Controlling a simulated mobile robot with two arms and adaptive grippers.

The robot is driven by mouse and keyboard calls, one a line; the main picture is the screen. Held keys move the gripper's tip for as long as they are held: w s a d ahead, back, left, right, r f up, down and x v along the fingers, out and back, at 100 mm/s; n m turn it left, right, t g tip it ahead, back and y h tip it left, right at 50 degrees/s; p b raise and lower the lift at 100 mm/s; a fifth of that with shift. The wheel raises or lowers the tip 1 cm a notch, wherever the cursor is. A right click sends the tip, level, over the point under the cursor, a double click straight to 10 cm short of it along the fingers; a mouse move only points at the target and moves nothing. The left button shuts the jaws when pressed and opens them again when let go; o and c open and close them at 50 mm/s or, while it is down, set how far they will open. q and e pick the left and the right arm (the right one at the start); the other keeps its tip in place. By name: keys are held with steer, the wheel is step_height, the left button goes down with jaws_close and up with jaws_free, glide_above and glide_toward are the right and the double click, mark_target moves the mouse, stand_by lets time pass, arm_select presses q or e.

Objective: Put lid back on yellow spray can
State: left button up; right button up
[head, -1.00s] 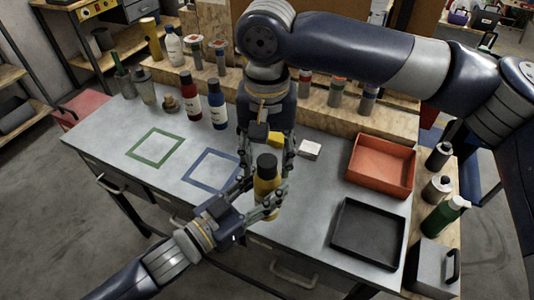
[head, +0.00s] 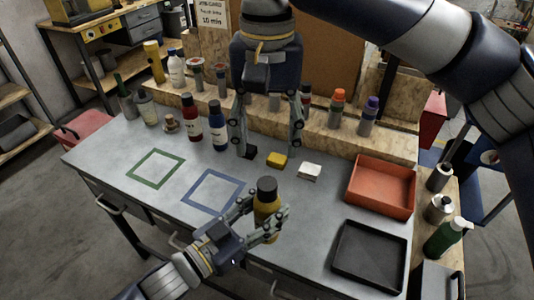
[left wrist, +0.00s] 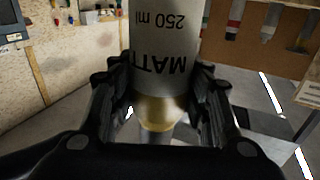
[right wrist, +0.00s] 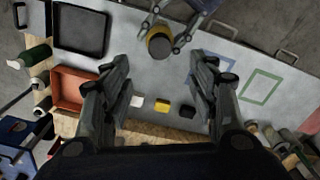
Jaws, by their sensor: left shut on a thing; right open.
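In the left wrist view the can (left wrist: 165,50) shows a pale label with upside-down text, between the two fingers. My right gripper (head: 267,147) is open and empty, above and behind the can. In the right wrist view its fingers are wide apart, and the can with its dark top (right wrist: 159,43) is beyond them.
An orange tray (head: 352,190) and a black tray (head: 337,265) are to the right. Red (head: 191,122) and blue (head: 218,130) bottles stand at the back. The green (head: 134,182) and blue (head: 187,200) outlined squares are empty.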

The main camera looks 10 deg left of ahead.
steer(key=shift+r, duration=0.55)
